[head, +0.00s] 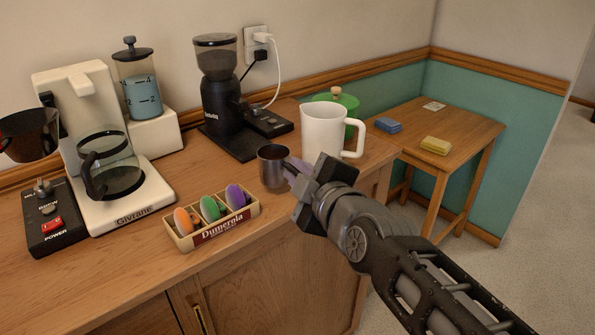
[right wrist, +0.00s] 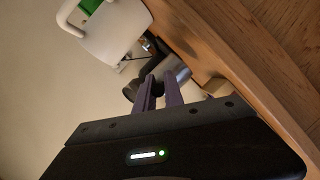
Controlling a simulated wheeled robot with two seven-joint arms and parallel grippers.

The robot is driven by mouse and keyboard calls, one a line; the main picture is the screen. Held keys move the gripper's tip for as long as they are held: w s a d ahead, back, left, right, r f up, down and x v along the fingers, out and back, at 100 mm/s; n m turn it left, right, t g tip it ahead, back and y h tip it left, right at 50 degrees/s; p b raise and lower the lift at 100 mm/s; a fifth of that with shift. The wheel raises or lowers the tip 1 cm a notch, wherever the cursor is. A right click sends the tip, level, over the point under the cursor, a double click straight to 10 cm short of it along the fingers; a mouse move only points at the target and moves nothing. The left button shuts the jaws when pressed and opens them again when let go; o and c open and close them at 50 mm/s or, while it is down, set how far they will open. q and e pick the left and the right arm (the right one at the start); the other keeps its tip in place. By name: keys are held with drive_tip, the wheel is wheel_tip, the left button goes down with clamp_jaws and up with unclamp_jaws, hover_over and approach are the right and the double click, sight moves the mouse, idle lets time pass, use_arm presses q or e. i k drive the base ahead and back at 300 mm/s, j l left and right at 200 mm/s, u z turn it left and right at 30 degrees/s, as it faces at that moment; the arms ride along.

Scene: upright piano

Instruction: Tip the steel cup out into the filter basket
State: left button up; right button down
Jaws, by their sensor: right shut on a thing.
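The steel cup (head: 272,168) is upright near the middle of the counter, left of the white mug. My right gripper (head: 291,168) is shut on the cup's right side. In the right wrist view, the purple fingers (right wrist: 160,88) reach the grey cup (right wrist: 177,71). I cannot tell whether the cup's base touches the counter or what is inside it. The dark brown filter basket (head: 30,136) is at the far left, swung out beside the white coffee maker (head: 75,110). My left gripper is not in view.
A box with coloured discs (head: 213,222) sits in front of the cup. A black grinder (head: 220,95) stands behind it, and the white mug (head: 322,132) to its right. The glass carafe (head: 110,165) and black switch box (head: 52,220) lie toward the basket.

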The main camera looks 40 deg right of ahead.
sight(28, 136)
drive_tip(key=k+j, duration=0.25)
drive_tip(key=k, duration=0.2)
drive_tip(key=k+j, duration=0.25)
drive_tip(key=k, duration=0.25)
